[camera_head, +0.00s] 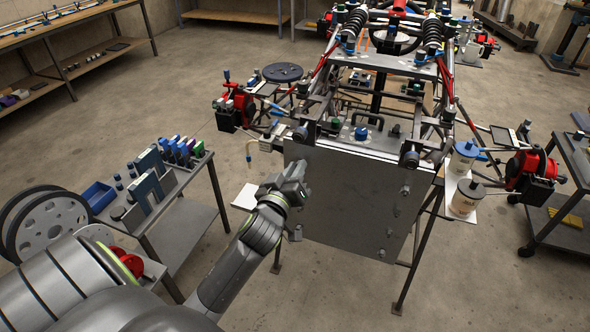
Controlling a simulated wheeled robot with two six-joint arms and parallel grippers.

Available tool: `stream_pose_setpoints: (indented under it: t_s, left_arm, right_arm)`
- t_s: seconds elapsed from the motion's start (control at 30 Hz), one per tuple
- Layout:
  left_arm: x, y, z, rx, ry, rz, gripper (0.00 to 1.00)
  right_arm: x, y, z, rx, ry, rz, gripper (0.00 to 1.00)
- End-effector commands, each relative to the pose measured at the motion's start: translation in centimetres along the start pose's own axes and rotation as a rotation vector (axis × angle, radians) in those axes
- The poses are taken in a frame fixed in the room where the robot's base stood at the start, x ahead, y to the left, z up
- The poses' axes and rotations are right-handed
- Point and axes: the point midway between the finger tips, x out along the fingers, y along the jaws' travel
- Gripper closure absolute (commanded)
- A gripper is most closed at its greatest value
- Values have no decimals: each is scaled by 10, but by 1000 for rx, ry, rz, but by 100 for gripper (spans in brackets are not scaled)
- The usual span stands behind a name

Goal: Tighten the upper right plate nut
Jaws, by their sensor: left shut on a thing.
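A large grey metal plate (345,205) hangs upright on the front of the tube chassis. Along its right side sit several nuts or studs; the upper right nut (405,190) is uncovered, with another nut (390,232) and the lowest one (381,254) below it. My left gripper (299,184) is at the plate's upper left side, well left of the upper right nut. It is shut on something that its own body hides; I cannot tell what. A lower left nut (296,234) shows just below it. My right gripper is out of view.
A dark cart (570,200) is at far right. The floor in front is clear.

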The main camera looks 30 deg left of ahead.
Motion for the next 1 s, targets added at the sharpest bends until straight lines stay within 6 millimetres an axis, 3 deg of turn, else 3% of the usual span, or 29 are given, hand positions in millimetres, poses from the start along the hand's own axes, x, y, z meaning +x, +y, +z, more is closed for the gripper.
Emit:
stream_pose_setpoints:
  t_s: [0.37, 1.0]
  left_arm:
    - [0, 1, -1, 201, -1, -2, 100]
    - [0, 4, 0, 806, -1, -1, 100]
  right_arm:
    - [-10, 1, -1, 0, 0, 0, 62]
    - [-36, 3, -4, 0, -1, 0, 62]
